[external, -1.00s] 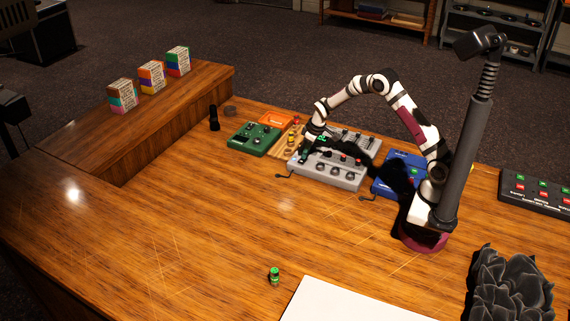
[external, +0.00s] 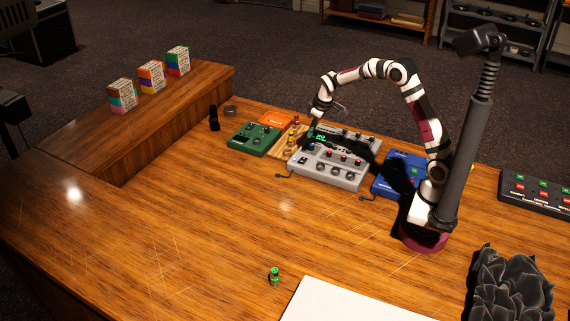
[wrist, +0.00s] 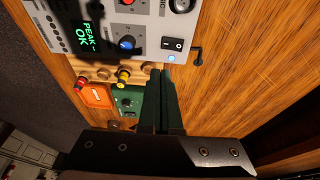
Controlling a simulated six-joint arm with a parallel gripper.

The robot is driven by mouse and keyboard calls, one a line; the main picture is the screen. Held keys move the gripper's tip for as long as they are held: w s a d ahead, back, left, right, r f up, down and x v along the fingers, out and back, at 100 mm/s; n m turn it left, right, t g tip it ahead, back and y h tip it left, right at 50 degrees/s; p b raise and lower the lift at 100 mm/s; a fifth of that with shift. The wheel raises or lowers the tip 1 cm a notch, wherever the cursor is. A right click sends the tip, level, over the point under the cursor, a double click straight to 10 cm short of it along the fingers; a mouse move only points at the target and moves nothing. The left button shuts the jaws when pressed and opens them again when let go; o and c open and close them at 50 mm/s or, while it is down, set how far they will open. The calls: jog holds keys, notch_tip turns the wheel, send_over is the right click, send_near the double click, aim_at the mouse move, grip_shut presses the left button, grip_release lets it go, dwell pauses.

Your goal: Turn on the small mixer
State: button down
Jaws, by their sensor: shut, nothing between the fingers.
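The grey mixer (external: 328,172) lies flat on the wooden desk, with rows of knobs on its panel. In the wrist view the mixer (wrist: 152,59) has a lit green display (wrist: 84,34) reading "PEAK" and "OK", a black rocker switch (wrist: 172,44) near its edge and a lit blue light (wrist: 171,58) beside the switch. My gripper (external: 315,117) is raised above the mixer's left end, apart from it. In the wrist view my gripper (wrist: 162,72) is shut and empty, its fingertips appearing just below the blue light.
A green box (external: 254,138), an orange box (external: 276,119) and a wooden board with coloured knobs (external: 289,143) lie left of the mixer. A blue box (external: 398,170) lies right of it. A small green-topped object (external: 274,277) stands in front; the desk's middle is clear.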

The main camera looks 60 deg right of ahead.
jog(key=v, duration=0.2)
jog(key=d+v, duration=0.1)
jog(key=v, duration=0.1)
dwell(0.3)
jog(key=s+a+r+m+g+y, duration=0.1)
jog(key=s+a+r+m, duration=0.15)
jog(key=s+a, duration=0.55)
jog(key=s+a+r+m+g+y, duration=0.1)
jog(key=s+a+r, duration=0.3)
jog(key=s, duration=0.6)
jog(key=s+a+f+m, duration=0.1)
jog(key=s+a, duration=0.2)
jog(key=s, duration=0.5)
jog(key=s+a+f+m+g, duration=0.1)
jog(key=s+a, duration=0.3)
jog(key=s, duration=0.4)
jog(key=shift+s+f+g, duration=0.2)
jog(key=shift+f+g, duration=0.1)
jog(key=shift+f, duration=0.4)
jog(key=shift+d, duration=0.1)
